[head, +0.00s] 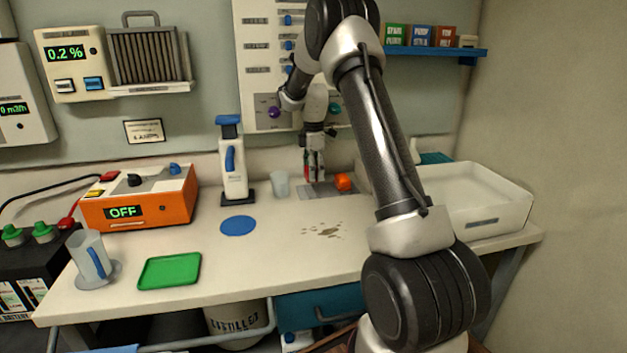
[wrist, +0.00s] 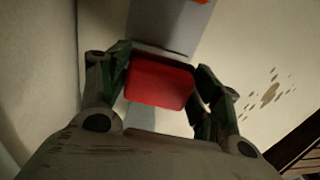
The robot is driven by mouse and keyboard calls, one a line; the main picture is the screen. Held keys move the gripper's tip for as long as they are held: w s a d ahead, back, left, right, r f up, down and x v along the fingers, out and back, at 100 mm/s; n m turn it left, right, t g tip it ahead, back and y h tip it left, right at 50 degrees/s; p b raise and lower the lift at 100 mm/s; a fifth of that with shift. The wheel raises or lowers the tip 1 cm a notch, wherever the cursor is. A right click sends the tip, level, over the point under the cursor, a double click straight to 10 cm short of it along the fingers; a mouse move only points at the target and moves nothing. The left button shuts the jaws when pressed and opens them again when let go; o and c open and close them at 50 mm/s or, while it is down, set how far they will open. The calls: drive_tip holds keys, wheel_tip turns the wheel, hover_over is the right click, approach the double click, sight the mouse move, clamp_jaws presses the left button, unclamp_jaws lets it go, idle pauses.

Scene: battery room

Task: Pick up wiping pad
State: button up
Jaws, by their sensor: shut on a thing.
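A red block-shaped pad, which I take as the wiping pad (wrist: 160,82), sits between the two fingers of my gripper (wrist: 161,88) in the wrist view. My gripper is shut on it. In the head view my gripper (head: 315,178) points down at the back of the bench, over a grey mat (head: 318,193). Only a sliver of the red pad (head: 307,172) shows there beside the fingers. The mat also shows beyond the pad in the wrist view (wrist: 172,22). I cannot tell whether the pad touches the mat.
An orange-red object (head: 343,182) stands just right of my gripper. A clear cup (head: 280,184) and a white dispenser (head: 233,165) stand to the left. A brown stain (head: 324,230) lies in front, with bare bench around it. A white tray (head: 490,205) stands at right.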

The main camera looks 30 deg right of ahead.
drive_tip(key=shift+s+a+r, duration=0.1)
drive_tip(key=shift+s+r, duration=0.05)
drive_tip(key=shift+r, duration=0.5)
drive_tip(key=shift+s+r, duration=0.1)
drive_tip(key=shift+r, duration=0.5)
drive_tip(key=s+a, duration=0.2)
drive_tip(key=s, duration=0.7)
drive_tip(key=s+a, duration=0.3)
drive_tip(key=s, duration=0.6)
drive_tip(key=shift+s, duration=0.2)
drive_tip(key=shift+a, duration=0.1)
